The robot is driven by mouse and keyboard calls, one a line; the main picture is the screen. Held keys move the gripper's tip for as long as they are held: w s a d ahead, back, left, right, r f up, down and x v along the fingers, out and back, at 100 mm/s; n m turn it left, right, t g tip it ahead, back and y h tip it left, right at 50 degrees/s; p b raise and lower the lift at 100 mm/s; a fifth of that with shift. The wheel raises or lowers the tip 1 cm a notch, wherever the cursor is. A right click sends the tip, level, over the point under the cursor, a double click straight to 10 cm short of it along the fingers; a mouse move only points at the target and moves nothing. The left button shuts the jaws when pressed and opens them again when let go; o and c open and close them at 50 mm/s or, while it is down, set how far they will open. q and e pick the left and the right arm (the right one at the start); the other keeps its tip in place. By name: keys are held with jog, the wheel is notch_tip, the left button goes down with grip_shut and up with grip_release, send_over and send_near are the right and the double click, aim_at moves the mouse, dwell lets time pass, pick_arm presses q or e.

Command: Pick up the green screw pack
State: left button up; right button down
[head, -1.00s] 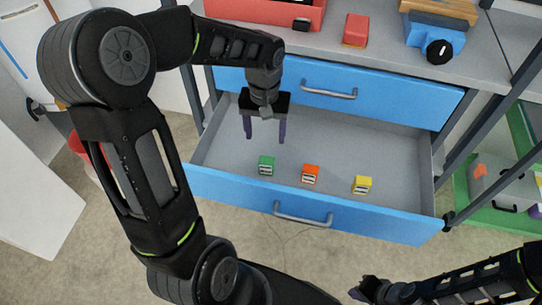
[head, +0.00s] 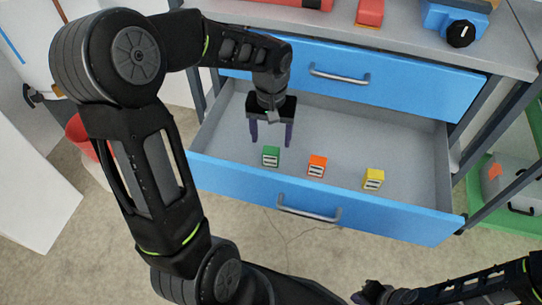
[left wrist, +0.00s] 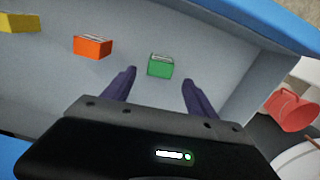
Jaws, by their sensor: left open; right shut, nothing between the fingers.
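The green screw pack (head: 271,156) is a small box standing in the open drawer (head: 380,130), on the left side. It also shows in the left wrist view (left wrist: 160,67), lying between and beyond the fingertips. My left gripper (head: 270,145) is open above the drawer, its fingers pointing down just behind the green pack and not visibly touching it. My left gripper also shows in the left wrist view (left wrist: 158,75), with nothing between its fingers. My right gripper (head: 362,296) is at the bottom edge, shut and empty, well away from the drawer.
An orange pack (head: 317,166) and a yellow pack (head: 373,179) stand right of the green one in the drawer. The drawer's blue front (head: 240,185) is on the near side. A closed blue drawer (head: 420,88) sits above. A red bin (head: 77,130) stands on the floor at left.

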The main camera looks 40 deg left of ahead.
aim_at(271, 150)
pick_arm(q)
jog(key=shift+f, duration=1)
jog(key=shift+f, duration=0.1)
notch_tip(271, 150, down, 5)
jog(key=shift+s+f+b, duration=0.1)
jog(key=shift+b, duration=0.9)
jog(key=shift+c, duration=0.3)
grip_shut()
